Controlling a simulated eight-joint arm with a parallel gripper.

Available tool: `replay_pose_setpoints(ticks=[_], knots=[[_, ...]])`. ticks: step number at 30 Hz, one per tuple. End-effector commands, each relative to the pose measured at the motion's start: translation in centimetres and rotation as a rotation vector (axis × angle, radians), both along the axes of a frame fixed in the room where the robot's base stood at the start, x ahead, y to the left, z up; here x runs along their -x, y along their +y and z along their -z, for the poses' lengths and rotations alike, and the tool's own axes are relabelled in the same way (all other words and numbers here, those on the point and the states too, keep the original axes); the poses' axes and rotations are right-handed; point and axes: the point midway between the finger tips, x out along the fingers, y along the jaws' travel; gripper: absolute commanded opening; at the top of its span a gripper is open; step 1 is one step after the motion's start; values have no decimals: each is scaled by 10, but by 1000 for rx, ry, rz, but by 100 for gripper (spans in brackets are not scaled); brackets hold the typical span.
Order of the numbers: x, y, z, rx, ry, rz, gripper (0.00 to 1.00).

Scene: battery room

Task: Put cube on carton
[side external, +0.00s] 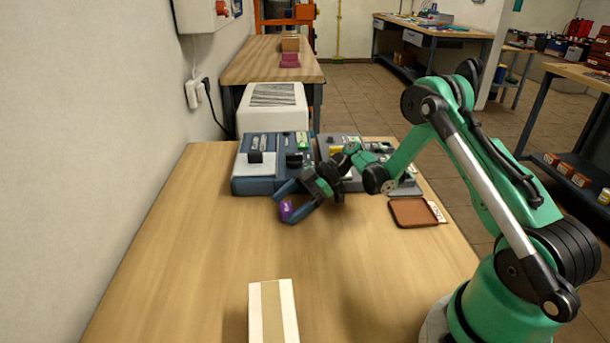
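A small purple cube (286,210) is near the far middle of the wooden table, in front of the blue-grey units. My gripper (283,209) reaches to it from the right, with its two dark blue fingers apart and the cube between their tips. I cannot tell whether the fingers press on the cube or whether it rests on the table. The carton (290,307) is a white box with a tan strip along its top. It stands at the near edge of the picture, cut off by the frame, well apart from my gripper.
Blue-grey battery units (256,180) stand along the table's far edge, partly behind my arm. A brown tray (412,213) lies at the right. A white box (271,121) with a striped top stands behind the table. The wood (210,270) between cube and carton is clear.

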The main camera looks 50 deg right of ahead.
Motion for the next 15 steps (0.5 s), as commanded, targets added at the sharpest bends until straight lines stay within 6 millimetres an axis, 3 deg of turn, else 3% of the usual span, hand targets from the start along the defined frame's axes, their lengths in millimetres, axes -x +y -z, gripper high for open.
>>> replay_pose_setpoints(ticks=[1, 9, 15], knots=[[0, 0, 0, 0, 0, 0, 75], [0, 0, 0, 0, 0, 0, 0], [0, 0, 0, 0, 0, 0, 0]])
